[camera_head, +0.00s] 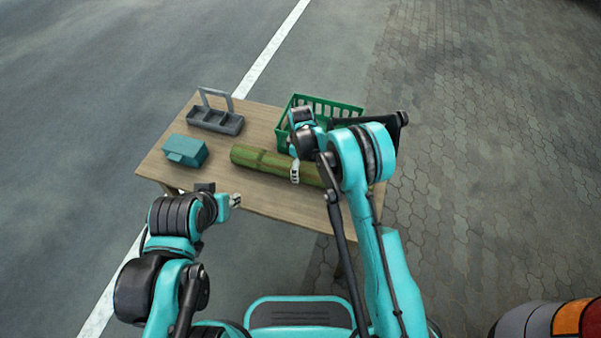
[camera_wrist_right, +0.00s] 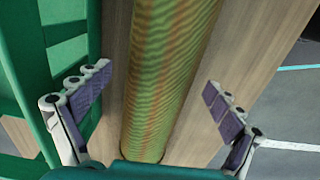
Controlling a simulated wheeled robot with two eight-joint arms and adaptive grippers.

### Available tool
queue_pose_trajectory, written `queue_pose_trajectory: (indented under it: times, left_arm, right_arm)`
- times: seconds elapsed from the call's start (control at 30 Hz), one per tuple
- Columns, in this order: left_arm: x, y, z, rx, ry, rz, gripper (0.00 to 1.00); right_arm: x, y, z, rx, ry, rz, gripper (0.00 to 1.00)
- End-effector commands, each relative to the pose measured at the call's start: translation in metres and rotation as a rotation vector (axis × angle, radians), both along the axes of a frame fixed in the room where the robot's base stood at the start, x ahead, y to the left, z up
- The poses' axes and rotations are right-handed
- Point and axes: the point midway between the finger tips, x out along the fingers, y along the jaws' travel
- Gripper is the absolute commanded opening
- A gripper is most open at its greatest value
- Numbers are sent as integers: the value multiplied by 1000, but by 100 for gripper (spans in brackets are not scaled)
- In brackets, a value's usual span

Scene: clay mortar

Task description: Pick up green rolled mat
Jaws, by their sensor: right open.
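The green rolled mat (camera_head: 262,160) lies across the front right part of the wooden table, and its right part is hidden behind my right arm. My right gripper (camera_head: 297,165) is over the mat. In the right wrist view the mat (camera_wrist_right: 168,75) runs between the two spread fingers of the right gripper (camera_wrist_right: 160,115), with a gap on each side. My left gripper (camera_head: 235,200) is at the table's front edge, left of the mat and apart from it; its fingers are too small to judge.
A green basket (camera_head: 338,106) stands at the back right of the table (camera_head: 255,115), close behind the mat. A grey caddy (camera_head: 216,122) is at the back left, and a teal box (camera_head: 185,151) at the left. Bare tabletop lies between them.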

Motion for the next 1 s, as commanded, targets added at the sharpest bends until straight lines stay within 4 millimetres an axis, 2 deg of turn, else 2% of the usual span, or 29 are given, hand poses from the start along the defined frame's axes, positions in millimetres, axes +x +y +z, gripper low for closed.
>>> queue_pose_trajectory:
  times: [0.03,0.1,0.33,0.6,0.63,1.0]
  left_arm:
    - [0,0,-7,0,0,0,36]
    - [0,0,-10,0,0,0,36]
    - [0,0,-8,0,0,0,36]
    - [0,0,-8,0,0,0,36]
    - [0,0,-8,0,0,0,36]
    - [0,0,-4,0,0,0,36]
  right_arm:
    - [0,0,-12,0,0,0,93]
    - [0,0,-19,1,0,0,93]
    - [0,0,-18,1,0,0,93]
    - [0,1,-18,1,0,0,22]
    - [0,1,-18,1,0,0,16]
    - [0,1,-11,1,0,0,16]
